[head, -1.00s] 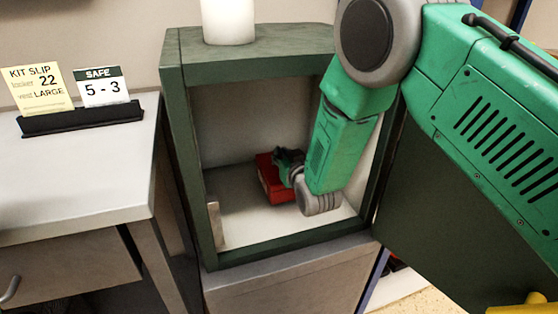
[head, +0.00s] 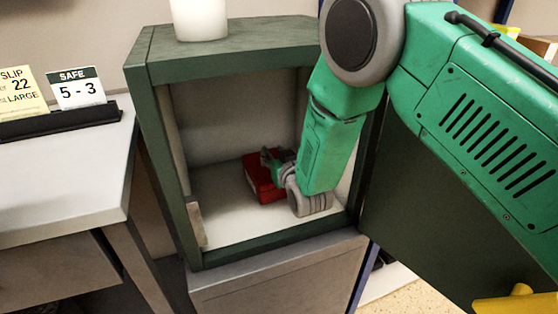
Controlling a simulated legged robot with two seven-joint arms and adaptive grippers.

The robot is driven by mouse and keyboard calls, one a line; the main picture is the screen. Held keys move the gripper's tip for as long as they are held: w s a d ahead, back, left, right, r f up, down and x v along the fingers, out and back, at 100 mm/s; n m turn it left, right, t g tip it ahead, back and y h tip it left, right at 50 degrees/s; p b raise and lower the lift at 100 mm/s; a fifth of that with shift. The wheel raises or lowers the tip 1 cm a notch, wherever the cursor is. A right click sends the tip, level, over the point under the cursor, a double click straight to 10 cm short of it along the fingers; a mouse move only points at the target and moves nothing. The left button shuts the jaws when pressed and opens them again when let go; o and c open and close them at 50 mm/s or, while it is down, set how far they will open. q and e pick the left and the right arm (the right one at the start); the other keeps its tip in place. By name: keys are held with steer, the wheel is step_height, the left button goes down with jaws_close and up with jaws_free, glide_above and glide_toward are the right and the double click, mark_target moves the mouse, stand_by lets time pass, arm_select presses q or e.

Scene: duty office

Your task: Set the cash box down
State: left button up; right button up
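The red cash box (head: 258,182) is inside the open dark green safe (head: 160,135). It appears to rest on the pale safe floor toward the back, partly hidden by my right gripper and wrist. My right arm reaches down into the safe from the upper right. My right gripper (head: 273,160) is at the top of the cash box, at its right part. Its fingers are small and partly hidden, so I cannot tell whether they are closed on the box or apart. My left gripper is not in view.
The safe door (head: 440,215) stands open at the right. A white cylinder (head: 200,18) stands on top of the safe. A desk (head: 70,175) with a card holder (head: 60,122) is at the left. The safe floor (head: 225,220) is clear in front of the box.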

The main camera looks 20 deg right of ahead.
arm_select(q)
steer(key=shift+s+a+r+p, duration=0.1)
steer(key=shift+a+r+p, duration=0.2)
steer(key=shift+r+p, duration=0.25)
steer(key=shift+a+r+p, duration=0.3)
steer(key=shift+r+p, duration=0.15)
steer(key=shift+p, duration=0.1)
arm_select(e)
steer(key=s+a+r, duration=0.1)
steer(key=s+r, duration=0.1)
steer(key=s, duration=0.9)
steer(key=shift+s+a, duration=0.15)
steer(key=shift+s, duration=0.05)
